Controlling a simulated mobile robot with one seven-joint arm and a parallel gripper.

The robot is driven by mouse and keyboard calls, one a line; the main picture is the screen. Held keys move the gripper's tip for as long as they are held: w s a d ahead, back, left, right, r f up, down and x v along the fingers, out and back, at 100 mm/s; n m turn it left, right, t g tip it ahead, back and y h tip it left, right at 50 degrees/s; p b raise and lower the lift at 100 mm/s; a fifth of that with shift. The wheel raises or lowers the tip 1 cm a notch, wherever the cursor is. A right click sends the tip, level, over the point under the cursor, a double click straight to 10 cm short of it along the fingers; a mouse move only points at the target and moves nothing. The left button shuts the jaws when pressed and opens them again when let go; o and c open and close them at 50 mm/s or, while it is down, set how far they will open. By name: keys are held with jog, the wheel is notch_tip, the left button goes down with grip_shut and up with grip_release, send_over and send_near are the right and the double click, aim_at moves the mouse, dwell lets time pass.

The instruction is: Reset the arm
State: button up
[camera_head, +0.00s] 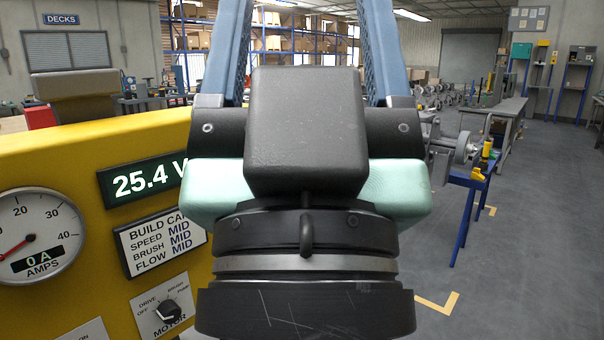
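What looks like my own arm fills the middle of the view. A black ringed base (305,300) stands at the bottom. A black rounded block (305,130) with pale green pads beside it sits above the base. Two blue links rise from either side and leave the top of the picture. My gripper does not show, so I cannot see its fingers or whether it holds anything.
A yellow panel (60,160) stands close on the left, with an amps gauge (37,232), a 25.4 V display (140,182) and a motor knob (168,310). A blue-legged stand (465,215) holds metal parts at right. Grey floor (530,280) is clear at lower right.

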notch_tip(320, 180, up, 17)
jog(key=p, duration=1.5)
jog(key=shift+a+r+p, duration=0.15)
jog(key=shift+p, duration=0.15)
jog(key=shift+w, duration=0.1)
